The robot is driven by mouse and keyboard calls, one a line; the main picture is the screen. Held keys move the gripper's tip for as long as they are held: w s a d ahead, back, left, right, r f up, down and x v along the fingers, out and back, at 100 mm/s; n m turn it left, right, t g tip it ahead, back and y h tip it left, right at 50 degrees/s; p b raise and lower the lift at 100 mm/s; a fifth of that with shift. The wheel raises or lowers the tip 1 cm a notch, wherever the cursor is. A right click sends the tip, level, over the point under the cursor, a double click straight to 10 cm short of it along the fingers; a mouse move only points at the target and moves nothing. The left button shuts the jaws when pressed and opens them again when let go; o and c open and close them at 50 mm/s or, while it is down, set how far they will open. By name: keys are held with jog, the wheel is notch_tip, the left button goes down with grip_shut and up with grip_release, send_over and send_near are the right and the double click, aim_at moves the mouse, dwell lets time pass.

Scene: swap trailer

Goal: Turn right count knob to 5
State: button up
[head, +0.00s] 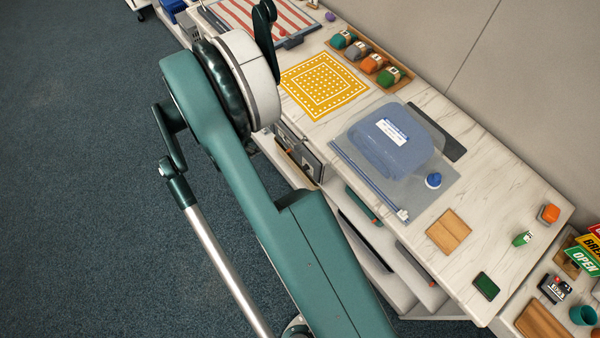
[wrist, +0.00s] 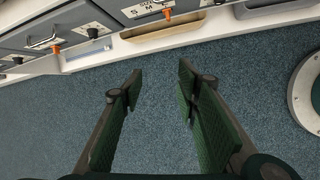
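In the wrist view my gripper (wrist: 161,76) is open and empty, its two green-padded fingers wide apart over the blue carpet. Beyond the fingertips is the grey front of a unit with small knobs: an orange knob (wrist: 167,14) below a label with S and M, a black knob (wrist: 92,33), an orange knob (wrist: 55,47) and another black knob (wrist: 17,60). I cannot tell which of these, if any, is the right count knob; the unit is cut off at the top. In the head view its grey front (head: 306,160) shows partly beside my arm; my fingers are not clearly seen there.
The marble-look counter (head: 490,215) holds a yellow patterned mat (head: 325,86), a blue bag (head: 395,140) on a grey sheet, a wooden tray (head: 402,82) with coloured items and a cork-brown board (head: 448,231). A white ledge (wrist: 190,42) runs below the knobs. Open carpet (head: 60,200) lies left.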

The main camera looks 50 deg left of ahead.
jog(key=w+d+f+n+t+h+b, duration=0.1)
jog(key=w+d+f+t+h+b, duration=0.1)
jog(key=d+f+t+b, duration=0.4)
jog(key=w+d+f+t+h+b, duration=0.2)
jog(key=w+d+f+t+b, duration=0.3)
jog(key=f+b, duration=0.7)
jog(key=shift+w+d+n+t+h+b, duration=0.3)
jog(key=shift+d+n+t+b, duration=0.1)
jog(key=shift+d+t+b, duration=0.55)
jog(key=w+d+b, duration=0.1)
jog(key=w, duration=0.6)
jog(key=shift+w+b, duration=0.3)
jog(key=shift+b, duration=0.1)
jog(key=shift+d, duration=0.1)
jog(key=c, duration=0.9)
